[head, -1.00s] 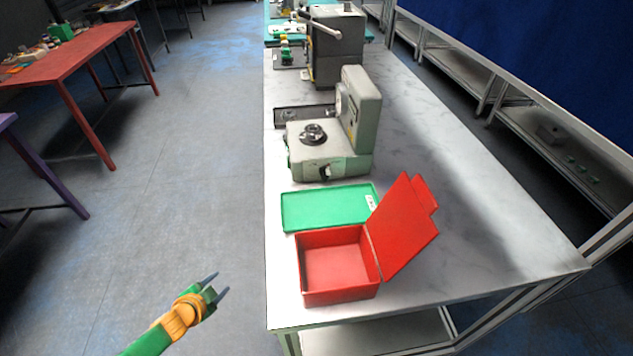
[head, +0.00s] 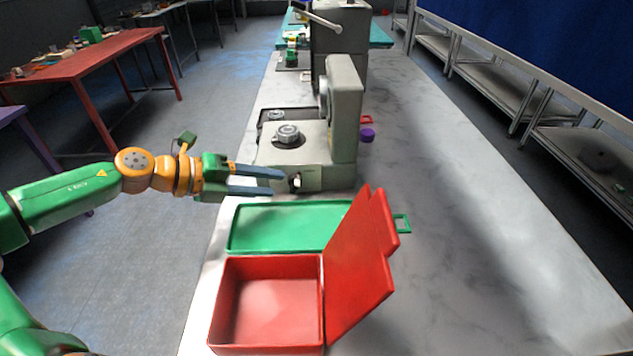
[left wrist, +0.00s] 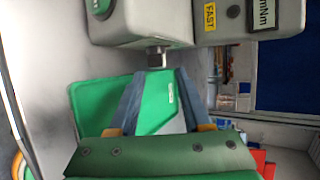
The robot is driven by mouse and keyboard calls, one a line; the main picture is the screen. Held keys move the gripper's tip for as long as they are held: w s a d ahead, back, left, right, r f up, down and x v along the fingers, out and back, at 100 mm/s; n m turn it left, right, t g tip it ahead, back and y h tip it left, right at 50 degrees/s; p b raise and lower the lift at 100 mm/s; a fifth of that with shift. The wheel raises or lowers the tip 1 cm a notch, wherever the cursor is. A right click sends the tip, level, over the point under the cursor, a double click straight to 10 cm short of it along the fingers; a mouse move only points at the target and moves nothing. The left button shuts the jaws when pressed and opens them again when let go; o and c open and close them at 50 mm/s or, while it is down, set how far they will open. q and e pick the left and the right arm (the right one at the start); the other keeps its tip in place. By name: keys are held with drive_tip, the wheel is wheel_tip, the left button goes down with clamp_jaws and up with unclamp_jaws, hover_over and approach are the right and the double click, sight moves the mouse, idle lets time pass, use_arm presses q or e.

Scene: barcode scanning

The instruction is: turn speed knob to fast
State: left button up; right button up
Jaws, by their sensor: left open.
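A grey-green machine (head: 318,175) stands on the table, with a small knob (head: 295,183) on its near face. In the left wrist view the knob (left wrist: 157,57) is a short metallic piece under the machine's edge, and a yellow FAST label (left wrist: 210,17) shows to its right. My left gripper (head: 278,181) is open, its two grey fingers pointing right, with the tips just left of the knob. In the left wrist view the knob lies just beyond the gap between the fingertips (left wrist: 158,73). I cannot tell whether they touch it. My right gripper is not in view.
A green tray (head: 290,228) lies just in front of the machine. An open red box (head: 218,310) with its lid (head: 360,265) raised stands nearer. The table's right side (head: 480,250) is clear.

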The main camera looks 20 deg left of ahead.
sight(292, 187)
use_arm(q)
drive_tip(key=p, duration=0.2)
drive_tip(key=shift+s+a+r+p, duration=0.1)
drive_tip(key=shift+s+a+p, duration=0.2)
drive_tip(key=shift+s+a, duration=0.05)
drive_tip(key=shift+t, duration=0.3)
drive_tip(key=p+x, duration=0.1)
drive_tip(key=x, duration=0.4)
drive_tip(key=shift+w+p, duration=0.1)
drive_tip(key=shift+p, duration=0.3)
drive_tip(key=shift+w+d+f, duration=0.15)
drive_tip(key=shift+d+f, duration=0.05)
drive_tip(key=shift+f, duration=0.15)
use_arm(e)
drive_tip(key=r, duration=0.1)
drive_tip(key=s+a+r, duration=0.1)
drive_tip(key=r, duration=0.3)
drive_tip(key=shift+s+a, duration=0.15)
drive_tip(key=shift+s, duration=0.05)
